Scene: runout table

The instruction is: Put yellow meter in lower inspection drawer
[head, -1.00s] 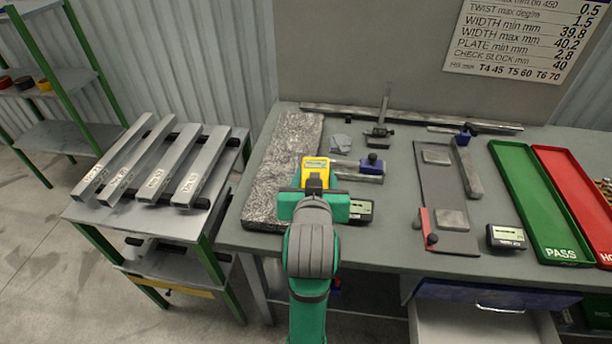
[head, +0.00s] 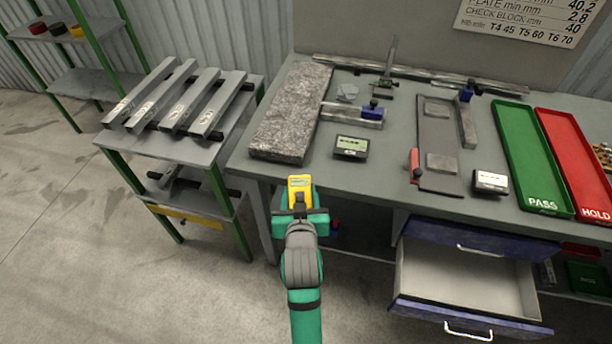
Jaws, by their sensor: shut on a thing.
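The yellow meter (head: 300,188) is held in my gripper (head: 301,207), which is shut on it. The meter is in front of the bench's front edge, with its top face showing; its lower part is hidden by the gripper. The lower inspection drawer (head: 468,284) is pulled open at the lower right, and its inside looks empty. It has a blue front with a metal handle. A closed blue drawer (head: 478,240) sits above it, under the bench top. My gripper is to the left of the open drawer and apart from it.
The bench (head: 375,185) holds a granite plate (head: 292,115), a black gauge box (head: 351,147), a second gauge (head: 490,182), a green PASS tray (head: 535,160) and a red HOLD tray (head: 580,165). A rack with grey bars (head: 180,145) stands at left. Open floor lies in front.

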